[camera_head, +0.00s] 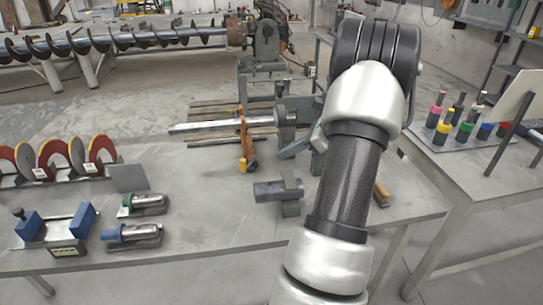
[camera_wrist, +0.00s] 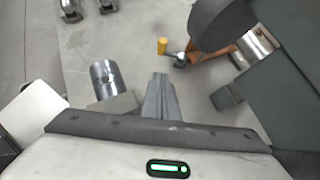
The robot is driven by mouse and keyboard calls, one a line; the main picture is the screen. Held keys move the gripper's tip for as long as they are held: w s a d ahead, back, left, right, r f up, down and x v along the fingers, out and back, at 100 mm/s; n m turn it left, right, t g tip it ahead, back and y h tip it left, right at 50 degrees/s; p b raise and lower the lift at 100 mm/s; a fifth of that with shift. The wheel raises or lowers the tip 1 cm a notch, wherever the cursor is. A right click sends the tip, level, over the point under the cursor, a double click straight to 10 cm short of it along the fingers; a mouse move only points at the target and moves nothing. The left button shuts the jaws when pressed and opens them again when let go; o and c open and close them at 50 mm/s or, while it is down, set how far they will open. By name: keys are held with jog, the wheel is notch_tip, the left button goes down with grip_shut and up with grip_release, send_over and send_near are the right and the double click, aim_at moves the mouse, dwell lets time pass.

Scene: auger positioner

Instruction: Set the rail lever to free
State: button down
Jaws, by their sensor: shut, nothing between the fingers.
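A lever with a yellow knob (camera_wrist: 163,46) shows in the wrist view, its short dark arm running right to an orange clamp (camera_wrist: 218,53). I take it to be the rail lever. In the head view the orange clamp (camera_head: 248,140) stands upright around a horizontal grey bar (camera_head: 205,126), with the yellow knob (camera_head: 242,166) low at its foot. My gripper (camera_wrist: 161,80) is shut and empty. In the wrist view its fingertips are apart from the knob, which lies beyond them. In the head view my arm hides most of the gripper.
A grey cylinder on a block (camera_wrist: 105,76) lies left of the fingers and also shows in the head view (camera_head: 278,190). A large dark machine body (camera_wrist: 270,85) fills the wrist view's right side. Blue and green-ended tools (camera_head: 132,234) lie on the table's left.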

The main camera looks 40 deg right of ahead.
jog(key=b+x, duration=0.2)
jog(key=x, duration=0.7)
jog(key=shift+a+f, duration=0.1)
jog(key=shift+w+a+r, duration=0.15)
jog(key=shift+w+a, duration=0.15)
jog(key=shift+w, duration=0.2)
jog(key=shift+w+a+r, duration=0.15)
jog(key=shift+w+a, duration=0.15)
jog(key=shift+w, duration=0.25)
jog(key=shift+w+a, duration=0.25)
jog(key=shift+w, duration=0.25)
jog(key=shift+r, duration=0.1)
